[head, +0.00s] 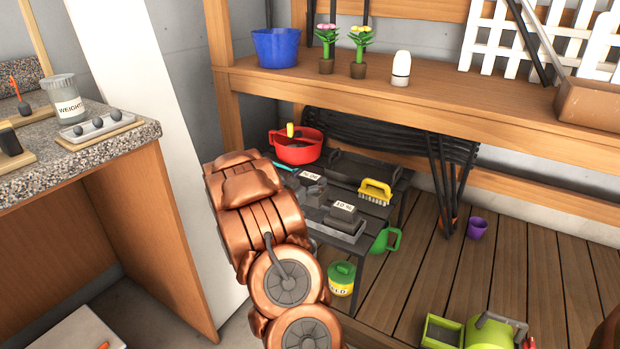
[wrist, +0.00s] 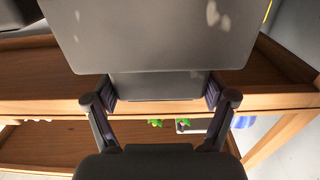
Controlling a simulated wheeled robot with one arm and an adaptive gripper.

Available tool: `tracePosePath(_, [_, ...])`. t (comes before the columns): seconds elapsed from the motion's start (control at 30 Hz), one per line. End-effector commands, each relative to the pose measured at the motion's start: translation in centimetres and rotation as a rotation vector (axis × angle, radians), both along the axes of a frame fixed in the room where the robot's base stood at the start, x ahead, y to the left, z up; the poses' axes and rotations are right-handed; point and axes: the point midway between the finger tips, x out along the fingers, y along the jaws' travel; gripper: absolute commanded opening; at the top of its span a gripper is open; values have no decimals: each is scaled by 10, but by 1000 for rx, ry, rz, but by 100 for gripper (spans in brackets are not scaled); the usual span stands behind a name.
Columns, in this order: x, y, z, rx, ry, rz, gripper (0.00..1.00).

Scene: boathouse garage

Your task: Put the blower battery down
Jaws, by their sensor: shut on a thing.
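My gripper (wrist: 160,97) shows in the wrist view with its two fingers shut on a grey block-shaped thing (wrist: 160,35), which I take to be the blower battery. Its wide part fills the top of the wrist view and its narrower part sits between the fingers. In the head view my copper arm hides the gripper and the held thing. Two dark blocks with white labels, one nearer (head: 343,220) and one farther (head: 309,186), stand on the dark low table (head: 375,215). I cannot tell what supports the held thing, if anything.
A red bowl (head: 297,151) and a yellow brush (head: 375,190) are on the low table. A wooden shelf (head: 440,95) runs above it, with a blue tub (head: 275,48) and potted flowers. A granite counter (head: 60,160) stands at left. The decking (head: 460,270) has bare room.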

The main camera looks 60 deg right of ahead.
Motion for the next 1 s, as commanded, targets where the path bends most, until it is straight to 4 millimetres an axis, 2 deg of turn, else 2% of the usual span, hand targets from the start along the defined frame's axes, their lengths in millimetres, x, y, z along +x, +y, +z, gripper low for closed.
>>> tracePosePath(0.6, [0, 0, -51, -1, -1, -1, 16])
tracePosePath(1.0, [0, 0, -64, -3, -1, 0, 16])
